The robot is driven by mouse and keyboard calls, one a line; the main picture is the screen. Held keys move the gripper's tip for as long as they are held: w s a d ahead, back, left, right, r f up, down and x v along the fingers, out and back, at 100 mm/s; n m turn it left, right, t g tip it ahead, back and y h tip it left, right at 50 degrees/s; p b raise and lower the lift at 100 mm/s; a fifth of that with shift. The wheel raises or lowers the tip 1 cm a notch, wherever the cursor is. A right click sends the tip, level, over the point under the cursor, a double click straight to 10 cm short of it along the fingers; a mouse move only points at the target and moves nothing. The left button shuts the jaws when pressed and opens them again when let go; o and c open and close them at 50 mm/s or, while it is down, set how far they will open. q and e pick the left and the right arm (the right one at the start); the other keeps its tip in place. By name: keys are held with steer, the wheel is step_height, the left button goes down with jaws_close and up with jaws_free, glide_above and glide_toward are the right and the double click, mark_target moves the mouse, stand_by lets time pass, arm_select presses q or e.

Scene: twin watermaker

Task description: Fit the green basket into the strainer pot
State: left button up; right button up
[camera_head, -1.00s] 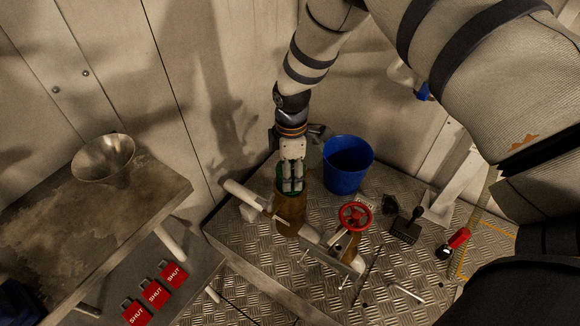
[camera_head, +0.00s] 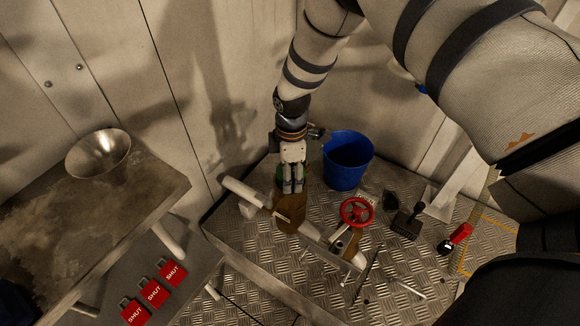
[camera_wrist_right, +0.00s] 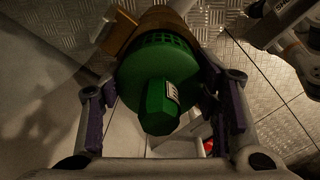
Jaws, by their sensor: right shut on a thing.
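The brown strainer pot (camera_head: 291,221) stands on the metal floor plate, joined to a pale pipe. My right gripper (camera_head: 293,190) is over its mouth, pointing down. In the wrist view the green basket (camera_wrist_right: 150,65) shows a round end with a hexagonal knob (camera_wrist_right: 162,105) and a perforated band. My right gripper's fingers (camera_wrist_right: 165,98) are on either side and hold it. The brown pot (camera_wrist_right: 160,20) is directly beyond the perforated band, and how deep the basket sits in it is hidden. In the head view only a green sliver (camera_head: 279,173) shows beside the fingers. My left gripper is out of view.
A blue bucket (camera_head: 347,162) stands close right of my right gripper. A metal bowl (camera_head: 98,153) is on the left bench, with red SHUT tags (camera_head: 153,292) below. The wall is close behind.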

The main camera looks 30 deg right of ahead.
steer(key=shift+f, duration=0.3)
steer(key=o, duration=1)
steer(key=shift+o, duration=0.2)
step_height(320, 180, up, 12)
steer(key=shift+r, duration=0.1)
